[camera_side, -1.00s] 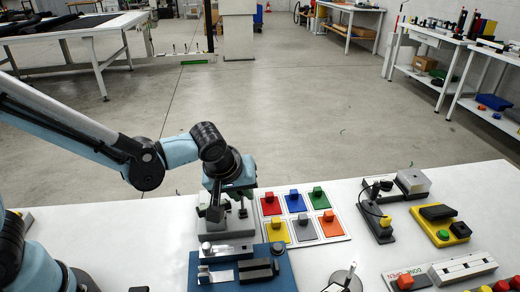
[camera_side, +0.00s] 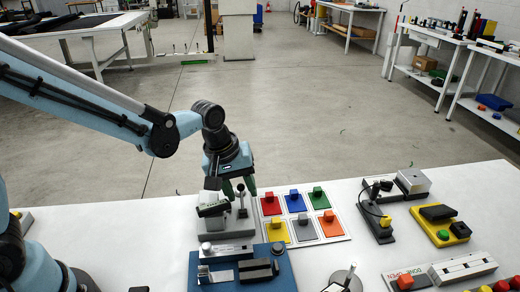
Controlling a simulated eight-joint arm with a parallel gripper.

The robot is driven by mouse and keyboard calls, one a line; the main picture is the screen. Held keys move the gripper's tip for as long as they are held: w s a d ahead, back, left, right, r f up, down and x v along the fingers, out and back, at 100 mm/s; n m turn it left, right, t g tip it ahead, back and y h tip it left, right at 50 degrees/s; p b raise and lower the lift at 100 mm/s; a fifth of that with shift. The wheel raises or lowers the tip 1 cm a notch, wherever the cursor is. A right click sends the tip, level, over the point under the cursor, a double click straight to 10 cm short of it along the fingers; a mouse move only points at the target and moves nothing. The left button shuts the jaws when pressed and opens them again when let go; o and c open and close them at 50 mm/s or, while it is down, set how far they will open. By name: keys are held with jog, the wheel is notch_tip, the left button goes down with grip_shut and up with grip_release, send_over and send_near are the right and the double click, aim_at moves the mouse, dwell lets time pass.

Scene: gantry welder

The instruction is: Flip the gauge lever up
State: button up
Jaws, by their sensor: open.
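My gripper (camera_side: 238,188) points down over the back of a grey fixture, with its two greenish fingers apart. A thin upright rod with a dark knob (camera_side: 241,189) stands on the fixture's right side. It appears between or just behind the fingers; I cannot tell whether they touch it. The grey gauge fixture (camera_side: 225,226) has a dark tilted piece (camera_side: 212,208) on its left. I cannot tell for certain which of these parts is the gauge lever.
A blue base with a vise-like block (camera_side: 243,274) sits in front of the fixture. A board with several coloured blocks (camera_side: 304,215) lies close on the right. A black device with a cable (camera_side: 377,220) and a yellow base (camera_side: 440,228) stand further right. The white table is clear between them.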

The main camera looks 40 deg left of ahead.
jog(key=shift+w+a+g+h, duration=0.2)
jog(key=shift+g+h, duration=0.1)
jog(key=v, duration=1.1)
jog(key=s+a+f+m+t+y, duration=0.2)
jog(key=s+a+m+t, duration=0.3)
jog(key=s+m, duration=0.3)
jog(key=shift+s+a, duration=0.5)
jog(key=shift+a, duration=0.4)
